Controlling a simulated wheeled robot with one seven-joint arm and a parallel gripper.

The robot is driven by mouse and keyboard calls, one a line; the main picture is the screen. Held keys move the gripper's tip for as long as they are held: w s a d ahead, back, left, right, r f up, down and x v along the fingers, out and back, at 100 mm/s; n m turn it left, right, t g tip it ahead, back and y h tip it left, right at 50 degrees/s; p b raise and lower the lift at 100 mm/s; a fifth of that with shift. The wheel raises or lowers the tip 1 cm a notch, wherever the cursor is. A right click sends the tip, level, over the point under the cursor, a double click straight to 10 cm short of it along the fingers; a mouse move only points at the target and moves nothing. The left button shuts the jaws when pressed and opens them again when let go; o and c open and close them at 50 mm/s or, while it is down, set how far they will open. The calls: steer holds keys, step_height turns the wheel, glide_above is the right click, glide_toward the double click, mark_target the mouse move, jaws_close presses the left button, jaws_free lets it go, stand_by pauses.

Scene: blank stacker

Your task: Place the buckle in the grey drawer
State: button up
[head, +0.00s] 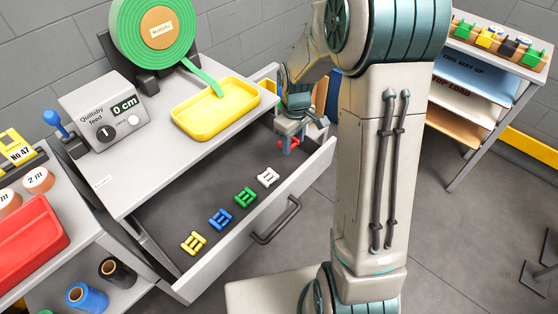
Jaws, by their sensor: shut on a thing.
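The grey drawer (199,214) stands pulled out below the worktop in the head view. A yellow buckle (194,243), a blue buckle (220,219), a green buckle (245,197) and a white buckle (268,177) lie in a row on its dark floor. My gripper (288,143) points down over the far right end of the drawer. It is shut on a red buckle (294,142), which is partly hidden by the fingers. I cannot tell whether the red buckle touches the drawer floor.
A yellow tray (207,126) lies on the worktop above the drawer, under a green webbing roll (152,38). The drawer's front has a dark handle (276,221). A red bin (22,244) is at left. A shelf rack (490,75) stands at right.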

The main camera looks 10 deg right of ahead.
mark_target(292, 164)
steer(key=shift+f+b, duration=0.3)
steer(key=shift+f, duration=3.25)
steer(key=shift+f, duration=0.2)
steer(key=o, duration=1)
steer(key=shift+c, duration=0.2)
steer(key=shift+r, duration=0.2)
